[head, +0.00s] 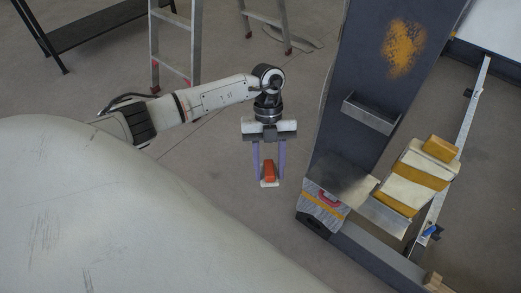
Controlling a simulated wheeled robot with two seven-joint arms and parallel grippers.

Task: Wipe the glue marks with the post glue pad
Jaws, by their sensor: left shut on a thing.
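The post glue pad (269,172) has an orange grip and a pale underside. My left gripper (268,178) is shut on it, with its two fingers on either side, and holds it to the left of the post. The dark post (360,85) leans across the right half of the view. An orange-yellow, speckled glue mark (403,47) is on its upper face, well apart from the pad. I see no other clear mark on the post. My right gripper is not in view.
A metal ledge (371,113) juts from the post below the mark. Lower down are a metal plate (341,180) and a larger yellow-and-white block (415,178). A stepladder (155,50) and a black bench (95,30) stand behind my left arm.

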